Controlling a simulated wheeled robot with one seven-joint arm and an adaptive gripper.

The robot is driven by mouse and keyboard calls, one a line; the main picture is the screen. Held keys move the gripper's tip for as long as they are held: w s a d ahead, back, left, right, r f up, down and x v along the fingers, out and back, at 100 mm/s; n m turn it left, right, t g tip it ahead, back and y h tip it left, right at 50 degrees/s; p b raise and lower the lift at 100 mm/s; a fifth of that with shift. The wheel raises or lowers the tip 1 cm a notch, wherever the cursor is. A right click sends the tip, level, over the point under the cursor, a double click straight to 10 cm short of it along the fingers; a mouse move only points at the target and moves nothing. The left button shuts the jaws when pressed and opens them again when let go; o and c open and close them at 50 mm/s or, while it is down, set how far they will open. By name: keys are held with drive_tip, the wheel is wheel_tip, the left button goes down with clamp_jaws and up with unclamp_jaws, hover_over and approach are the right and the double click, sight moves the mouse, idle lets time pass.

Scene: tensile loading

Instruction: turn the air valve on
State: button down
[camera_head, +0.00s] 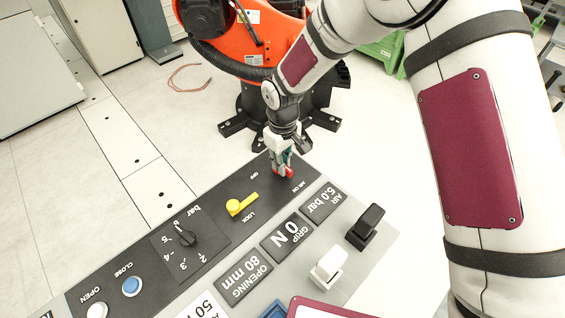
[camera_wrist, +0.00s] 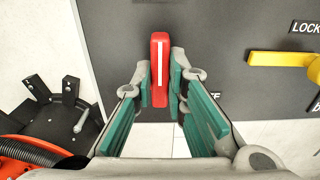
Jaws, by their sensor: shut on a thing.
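The air valve is a red handle (camera_wrist: 160,70) with a white stripe on the dark panel. In the wrist view it stands upright in the picture, between the green-padded fingers of my gripper (camera_wrist: 161,80). In the head view the red handle (camera_head: 284,171) is partly hidden under my gripper (camera_head: 281,162), which points down onto the panel. My gripper is shut on the red handle. The labels OFF and AIR ON lie near the handle in the head view. Part of the OFF label shows beside my finger in the wrist view.
A yellow lock lever (camera_head: 242,204) is beside the valve and also shows in the wrist view (camera_wrist: 282,59). A black pressure knob (camera_head: 185,236), blue button (camera_head: 132,286), white switch (camera_head: 328,266) and black switch (camera_head: 366,226) share the console. An orange robot (camera_head: 247,42) stands behind.

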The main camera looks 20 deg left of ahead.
drive_tip(key=shift+w, duration=0.1)
idle(0.3)
drive_tip(key=c, duration=1.6)
unclamp_jaws()
drive_tip(key=shift+r, duration=0.1)
wheel_tip(320, 180, up, 12)
